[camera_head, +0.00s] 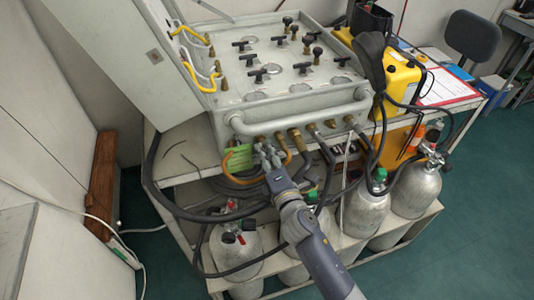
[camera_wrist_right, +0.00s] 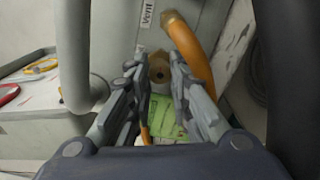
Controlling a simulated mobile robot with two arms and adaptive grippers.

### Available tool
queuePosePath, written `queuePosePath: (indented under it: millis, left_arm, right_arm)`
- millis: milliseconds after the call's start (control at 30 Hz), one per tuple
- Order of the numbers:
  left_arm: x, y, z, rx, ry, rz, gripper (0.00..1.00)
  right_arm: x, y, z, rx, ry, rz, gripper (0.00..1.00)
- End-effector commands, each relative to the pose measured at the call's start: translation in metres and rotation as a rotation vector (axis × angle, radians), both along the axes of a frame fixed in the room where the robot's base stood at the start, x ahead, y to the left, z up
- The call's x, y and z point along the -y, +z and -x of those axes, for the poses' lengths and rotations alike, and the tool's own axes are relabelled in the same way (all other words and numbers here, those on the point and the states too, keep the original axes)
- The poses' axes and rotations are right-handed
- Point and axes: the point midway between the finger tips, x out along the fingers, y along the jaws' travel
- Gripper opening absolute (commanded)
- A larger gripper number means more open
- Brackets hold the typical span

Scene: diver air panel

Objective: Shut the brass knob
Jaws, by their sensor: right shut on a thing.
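The grey panel box (camera_head: 228,122) stands on a shelf cart, with a row of brass fittings along its lower front under a thick grey bar. My right gripper (camera_head: 265,153) reaches up to this row from below. In the right wrist view, a small round brass knob (camera_wrist_right: 159,72) sits between the tips of my right gripper (camera_wrist_right: 157,64), which is shut on it. In the head view the gripper hides the knob. How far the knob is turned cannot be told. My left gripper is not in view.
An orange hose (camera_wrist_right: 196,58) runs close beside the fingers. A green tag (camera_head: 238,161) hangs left of the gripper. Black hoses (camera_head: 180,208) loop around below. Grey cylinders (camera_head: 366,212) stand on the lower shelf. Black T-handles (camera_head: 258,74) stand on the panel top.

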Motion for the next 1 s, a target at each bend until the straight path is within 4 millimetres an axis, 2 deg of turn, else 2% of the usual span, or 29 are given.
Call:
queuePosePath:
  millis: [300, 867, 900, 967, 1000]
  left_arm:
    - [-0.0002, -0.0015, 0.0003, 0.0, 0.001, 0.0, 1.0]
    - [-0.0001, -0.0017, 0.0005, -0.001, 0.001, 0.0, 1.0]
    - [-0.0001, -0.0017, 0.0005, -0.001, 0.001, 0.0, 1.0]
    - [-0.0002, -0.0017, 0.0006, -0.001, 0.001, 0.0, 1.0]
    - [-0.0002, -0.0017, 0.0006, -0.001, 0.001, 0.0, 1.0]
  right_arm:
    - [0.0003, -0.0002, -0.0001, -0.04, -0.001, -0.124, 0.0]
    - [0.0004, -0.0002, -0.0001, -0.049, -0.001, -0.149, 0.0]
    - [0.0005, -0.0001, -0.0002, -0.049, -0.001, -0.149, 0.26]
    - [0.0005, -0.0001, -0.0002, -0.049, -0.001, -0.149, 0.39]
    - [0.0004, -0.0002, -0.0001, -0.049, -0.001, -0.149, 0.4]
